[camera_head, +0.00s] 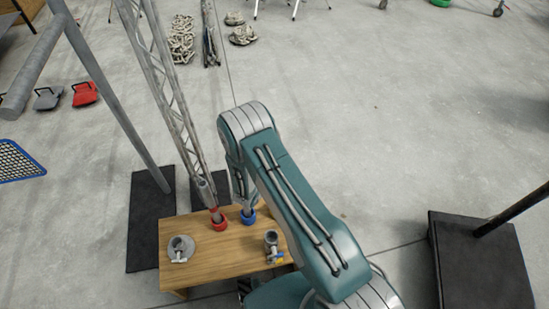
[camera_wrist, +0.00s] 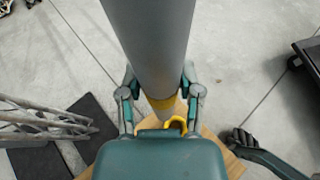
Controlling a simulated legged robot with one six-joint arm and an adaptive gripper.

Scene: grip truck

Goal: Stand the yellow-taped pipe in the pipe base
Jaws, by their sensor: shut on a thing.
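In the wrist view my gripper (camera_wrist: 160,93) is shut around a thick grey pipe (camera_wrist: 152,45), one finger on each side. A yellow tape band (camera_wrist: 160,103) shows on the pipe just below the fingers. In the head view my arm hides my gripper and the pipe. A round grey fitting (camera_head: 180,248), which looks like a pipe base, sits on the left of the wooden table (camera_head: 215,262). A second grey fitting (camera_head: 271,238) with a yellow part stands at the table's right. I cannot tell which is the pipe base.
A red ring (camera_head: 218,223) and a blue ring (camera_head: 248,217) stand at the table's back. A tall lattice truss (camera_head: 168,82) rises behind the table. Black plates (camera_head: 150,225) (camera_head: 480,262) lie on either side. Open floor (camera_head: 400,130) lies to the right.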

